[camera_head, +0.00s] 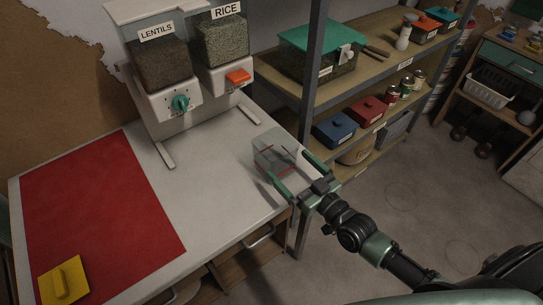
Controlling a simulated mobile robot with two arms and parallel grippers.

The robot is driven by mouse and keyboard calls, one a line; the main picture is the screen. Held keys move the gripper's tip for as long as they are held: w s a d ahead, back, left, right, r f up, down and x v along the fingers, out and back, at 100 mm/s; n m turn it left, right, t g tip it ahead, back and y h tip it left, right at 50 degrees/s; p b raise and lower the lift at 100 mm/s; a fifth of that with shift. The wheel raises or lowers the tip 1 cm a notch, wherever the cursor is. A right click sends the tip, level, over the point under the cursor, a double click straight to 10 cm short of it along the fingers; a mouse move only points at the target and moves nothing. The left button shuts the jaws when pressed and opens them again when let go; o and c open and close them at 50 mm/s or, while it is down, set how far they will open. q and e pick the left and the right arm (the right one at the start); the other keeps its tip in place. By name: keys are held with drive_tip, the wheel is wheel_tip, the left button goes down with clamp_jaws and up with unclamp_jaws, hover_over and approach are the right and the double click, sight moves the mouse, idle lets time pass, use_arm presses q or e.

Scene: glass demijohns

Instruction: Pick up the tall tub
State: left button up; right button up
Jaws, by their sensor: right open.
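A clear, see-through tub (268,150) with thin red lines stands near the right edge of the white worktop (205,165); it looks like the tall tub. My right gripper (288,166) reaches in from the lower right. Its jaws are open, with one green finger at the right side of the tub and the other at its near left side. I cannot tell whether the fingers touch the tub. The near lower part of the tub is partly hidden by the gripper. My left gripper is not in view.
Dispensers labelled LENTILS (160,65) and RICE (221,40) stand behind the tub. A metal shelf post (312,80) rises close to its right.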

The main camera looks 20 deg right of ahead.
sight(265, 142)
drive_tip(key=x, duration=0.3)
drive_tip(key=shift+w+r, duration=0.1)
drive_tip(key=shift+w, duration=0.25)
drive_tip(key=shift+w+a, duration=0.15)
drive_tip(key=shift+w, duration=0.1)
drive_tip(key=p+x, duration=0.1)
drive_tip(key=x, duration=0.3)
drive_tip(key=shift+w+a, duration=0.3)
drive_tip(key=shift+w, duration=0.2)
drive_tip(key=shift+s, duration=0.1)
drive_tip(key=c, duration=1.1)
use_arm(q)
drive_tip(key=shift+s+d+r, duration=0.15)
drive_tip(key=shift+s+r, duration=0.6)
